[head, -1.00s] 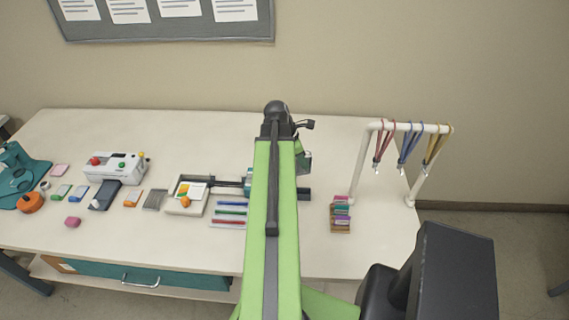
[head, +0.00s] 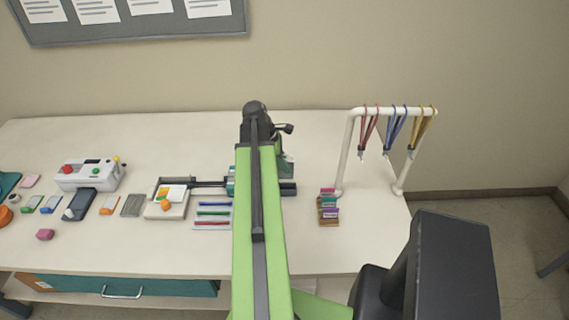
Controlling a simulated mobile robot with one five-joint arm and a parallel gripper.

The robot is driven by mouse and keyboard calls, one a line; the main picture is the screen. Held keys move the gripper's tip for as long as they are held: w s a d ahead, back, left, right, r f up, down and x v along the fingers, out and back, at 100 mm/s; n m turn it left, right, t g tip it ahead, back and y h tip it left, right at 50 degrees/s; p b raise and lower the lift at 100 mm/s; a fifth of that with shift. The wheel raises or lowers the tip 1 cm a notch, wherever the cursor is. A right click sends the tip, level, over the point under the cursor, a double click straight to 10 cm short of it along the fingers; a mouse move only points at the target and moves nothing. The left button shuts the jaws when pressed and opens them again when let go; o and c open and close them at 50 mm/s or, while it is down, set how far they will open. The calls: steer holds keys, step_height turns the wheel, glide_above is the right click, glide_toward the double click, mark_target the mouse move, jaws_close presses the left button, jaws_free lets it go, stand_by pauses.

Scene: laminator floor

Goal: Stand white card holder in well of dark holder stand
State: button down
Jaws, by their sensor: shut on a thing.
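My gripper (head: 286,166) is mostly hidden behind my green arm, over the middle right of the table; only a small part shows to the right of the arm. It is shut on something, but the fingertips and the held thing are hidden. I cannot make out the white card holder. A dark block (head: 288,188) shows just right of the arm, below the visible gripper part. It may be the dark holder stand; its well cannot be seen.
A white rack (head: 347,150) with hanging lanyards stands at right, with a small card stack (head: 328,212) near its foot. The table's front right (head: 350,255) is clear.

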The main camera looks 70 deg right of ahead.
mark_target(285, 178)
steer(key=shift+f+b, duration=3.3)
steer(key=shift+f, duration=0.25)
steer(key=c, duration=1.3)
jaws_free()
steer(key=shift+r, duration=0.15)
step_height(285, 178, up, 8)
steer(key=p, duration=0.8)
steer(key=shift+s, duration=0.15)
